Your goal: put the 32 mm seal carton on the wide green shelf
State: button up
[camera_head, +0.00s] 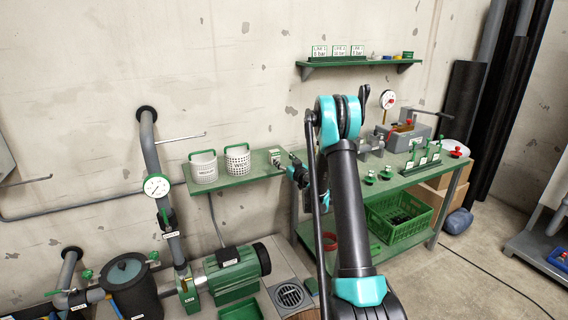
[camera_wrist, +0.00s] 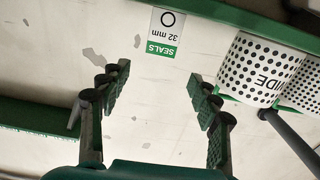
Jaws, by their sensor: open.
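The 32 mm seal carton (camera_head: 275,157) is small and white with a green band. It stands near the right end of the green wall shelf (camera_head: 238,183) that bears two baskets. In the wrist view, which is upside down, the carton (camera_wrist: 165,33) shows its "SEALS 32 mm" face and rests against the green shelf (camera_wrist: 230,14). My gripper (camera_head: 296,172) is at the shelf's right end, just right of the carton. In the wrist view my gripper (camera_wrist: 163,80) is open and empty, with the carton ahead between its fingers, apart from them.
Two white perforated baskets (camera_head: 203,167) and (camera_head: 238,161) stand left of the carton; the one labelled WIDE is nearer. A higher green shelf (camera_head: 345,65) holds signs and small parts. A green workbench (camera_head: 400,180) stands right; a pump (camera_head: 235,270) lies below.

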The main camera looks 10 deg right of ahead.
jog(key=s+a+r+g, duration=0.2)
jog(key=s, duration=0.6)
jog(key=s+a+r+n+g+y, duration=0.1)
jog(key=s+a+r+g, duration=0.15)
jog(key=s, duration=0.65)
jog(key=s+a+r+g, duration=0.1)
jog(key=s+a+g, duration=0.15)
jog(key=s, duration=0.55)
jog(key=s+d+f+m+g+h, duration=0.1)
jog(key=s+d+f+g+h, duration=0.1)
jog(key=s, duration=0.8)
jog(key=s+d+f+m+g+h, duration=0.2)
jog(key=s+d+f, duration=0.2)
jog(key=s, duration=0.7)
jog(key=s+d+f+m+g+h, duration=0.1)
jog(key=s+d, duration=0.4)
jog(key=s, duration=0.5)
notch_tip(320, 180, down, 2)
jog(key=shift+s+f+m+g+h, duration=0.25)
jog(key=shift+m+g+h, duration=0.15)
jog(key=shift+h, duration=0.5)
jog(key=shift+a, duration=0.1)
jog(key=shift+c, duration=0.4)
